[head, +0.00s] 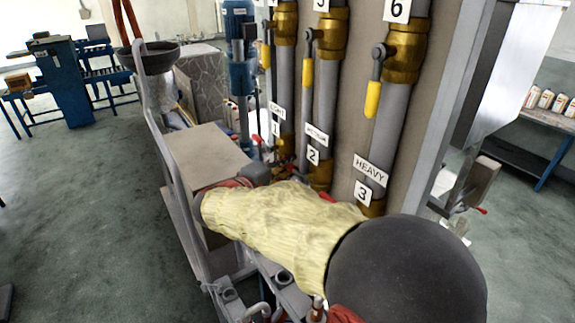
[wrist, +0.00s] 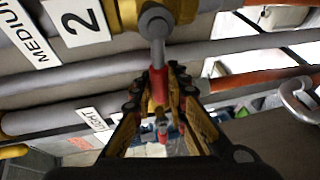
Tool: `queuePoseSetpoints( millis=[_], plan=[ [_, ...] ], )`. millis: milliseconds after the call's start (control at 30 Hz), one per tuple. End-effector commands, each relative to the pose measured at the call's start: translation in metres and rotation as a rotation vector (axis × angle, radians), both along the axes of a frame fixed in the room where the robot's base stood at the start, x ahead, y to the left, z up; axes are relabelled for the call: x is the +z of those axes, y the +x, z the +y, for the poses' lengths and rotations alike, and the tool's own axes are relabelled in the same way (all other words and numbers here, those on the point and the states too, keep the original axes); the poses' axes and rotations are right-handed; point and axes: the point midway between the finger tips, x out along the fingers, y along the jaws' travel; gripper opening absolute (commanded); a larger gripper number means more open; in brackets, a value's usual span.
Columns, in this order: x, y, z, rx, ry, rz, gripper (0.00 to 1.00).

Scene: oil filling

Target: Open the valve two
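Valve two is a brass valve (wrist: 125,12) beside the white "2" label (wrist: 82,20) in the wrist view. Its lever has a grey round joint (wrist: 156,24) and a red handle (wrist: 158,84). My gripper (wrist: 160,80) has its two fingers close on both sides of the red handle, with little or no gap at the tips. In the head view the "2" label (head: 313,155) sits on the middle pipe under "MEDIUM", with the brass valve (head: 320,175) below it. My yellow-sleeved arm hides most of the lever and my gripper there.
Pipe one (head: 284,95) and pipe three (head: 388,125) flank the middle pipe. Yellow-handled valves (head: 307,72) sit higher up. A grey box-topped stand (head: 205,150) is to the left. In the wrist view, pipes (wrist: 75,85) run close by, and a metal hook (wrist: 298,100) is at right.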

Motion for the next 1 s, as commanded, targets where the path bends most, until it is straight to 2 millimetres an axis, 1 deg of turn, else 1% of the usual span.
queuePoseSetpoints(
  millis=[33,200,800,1000],
  plan=[
    [-0.0002,-0.0001,0.0001,0.000,0.000,0.000,0.09],
    [-0.0002,-0.0001,0.0001,0.000,0.000,0.000,0.00],
    [-0.0006,0.0000,0.0000,0.000,0.000,0.001,0.00],
    [-0.0021,0.0057,-0.0001,-0.001,-0.015,0.023,0.00]
  ],
)
